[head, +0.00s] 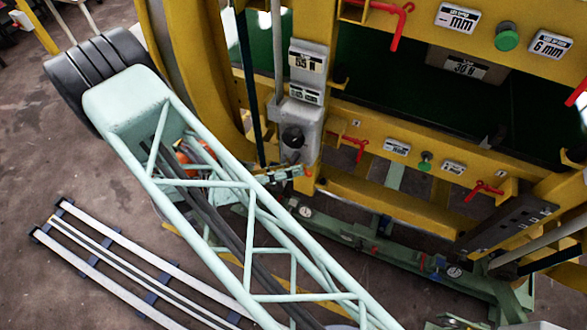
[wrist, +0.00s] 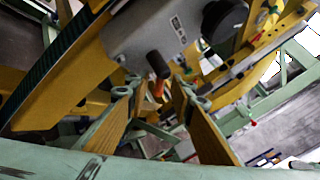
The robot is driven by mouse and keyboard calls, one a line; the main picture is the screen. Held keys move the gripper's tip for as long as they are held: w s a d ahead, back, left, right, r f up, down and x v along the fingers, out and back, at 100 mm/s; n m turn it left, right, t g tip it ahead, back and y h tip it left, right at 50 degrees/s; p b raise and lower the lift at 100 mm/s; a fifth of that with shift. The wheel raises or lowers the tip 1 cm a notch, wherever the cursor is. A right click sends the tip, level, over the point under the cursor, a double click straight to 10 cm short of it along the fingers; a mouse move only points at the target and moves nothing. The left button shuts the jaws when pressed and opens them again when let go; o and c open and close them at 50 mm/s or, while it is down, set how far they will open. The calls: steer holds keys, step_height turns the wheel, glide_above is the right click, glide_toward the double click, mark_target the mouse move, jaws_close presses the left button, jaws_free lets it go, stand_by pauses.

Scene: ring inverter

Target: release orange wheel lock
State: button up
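A small orange piece (wrist: 159,88), which may be the wheel lock, shows in the wrist view just below a black handle on a grey housing (wrist: 150,35). My gripper (wrist: 161,98) is open, its two fingers apart on either side of the orange piece in the picture. I cannot tell whether they touch it. In the head view my gripper (head: 290,173) is small and partly behind my arm's lattice, below the grey housing (head: 308,75) with its black knob (head: 293,137). A small orange-red tip (head: 307,171) shows at its right.
The yellow ring frame (head: 390,190) carries red levers (head: 390,20) and green knobs (head: 507,38). A green lower frame (head: 350,232) with gauges lies beneath it. Metal rails (head: 130,265) lie on the floor at left. In the wrist view, yellow beams (wrist: 55,75) stand close on the left.

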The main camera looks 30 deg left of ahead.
steer(key=shift+w+d, duration=0.15)
jaws_close()
stand_by(0.4)
steer(key=shift+d+n+t+h+b, duration=0.15)
steer(key=shift+n+t+h+b, duration=0.4)
steer(key=shift+n+t, duration=0.4)
steer(key=shift+r, duration=0.1)
